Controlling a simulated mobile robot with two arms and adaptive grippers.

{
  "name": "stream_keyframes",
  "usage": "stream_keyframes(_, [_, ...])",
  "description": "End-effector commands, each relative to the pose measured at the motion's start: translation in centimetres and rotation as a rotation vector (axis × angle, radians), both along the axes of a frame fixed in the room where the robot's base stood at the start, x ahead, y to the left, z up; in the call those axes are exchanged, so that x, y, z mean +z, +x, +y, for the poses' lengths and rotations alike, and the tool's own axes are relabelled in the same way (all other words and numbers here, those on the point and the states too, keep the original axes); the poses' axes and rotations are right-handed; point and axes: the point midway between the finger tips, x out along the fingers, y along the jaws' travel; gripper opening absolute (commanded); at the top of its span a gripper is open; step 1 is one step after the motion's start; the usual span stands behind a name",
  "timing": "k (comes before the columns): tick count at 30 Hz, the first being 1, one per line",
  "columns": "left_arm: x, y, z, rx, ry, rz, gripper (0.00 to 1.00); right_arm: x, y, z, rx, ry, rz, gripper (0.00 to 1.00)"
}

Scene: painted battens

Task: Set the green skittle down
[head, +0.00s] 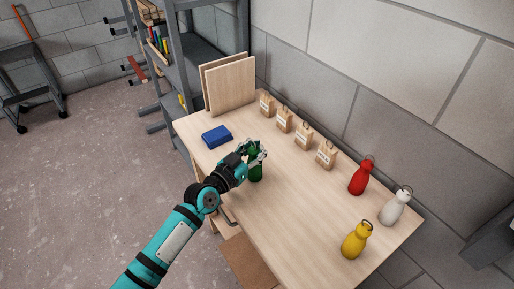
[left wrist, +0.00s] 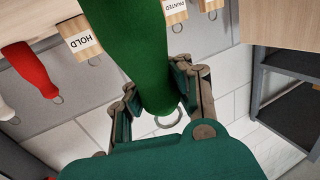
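The green skittle (head: 257,172) is upright over the middle of the wooden table (head: 310,210), near its front edge. I cannot tell whether its base touches the wood. My left gripper (head: 256,151) comes in from the left and is shut on its upper part. In the left wrist view the green skittle (left wrist: 158,60) runs between the two fingers of the left gripper (left wrist: 160,88), with its ring past them; its base is out of frame. My right gripper is not in view.
Red (head: 361,177), white (head: 394,208) and yellow (head: 355,241) skittles stand at the table's right end. Several labelled wooden blocks (head: 303,136) line the wall side. A blue item (head: 217,136) and upright boards (head: 230,84) are at the far end. The table's middle is clear.

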Motion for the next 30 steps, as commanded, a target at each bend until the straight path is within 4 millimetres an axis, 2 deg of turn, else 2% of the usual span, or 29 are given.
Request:
stream_keyframes(1, [0.0,0.0,0.0,0.000,0.000,0.000,0.12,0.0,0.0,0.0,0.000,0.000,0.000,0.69])
stream_keyframes(8, [0.0,0.0,0.0,0.000,0.001,-0.001,0.43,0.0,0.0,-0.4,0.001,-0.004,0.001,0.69])
stream_keyframes(19, [0.4,-0.2,0.2,0.000,0.001,0.000,0.43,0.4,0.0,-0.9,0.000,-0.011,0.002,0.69])
stream_keyframes(23, [0.2,-1.9,1.5,0.001,0.003,0.001,0.43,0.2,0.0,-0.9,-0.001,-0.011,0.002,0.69])
stream_keyframes(30, [0.3,-6.1,4.7,0.000,0.003,0.001,0.43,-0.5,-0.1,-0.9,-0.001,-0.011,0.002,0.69])
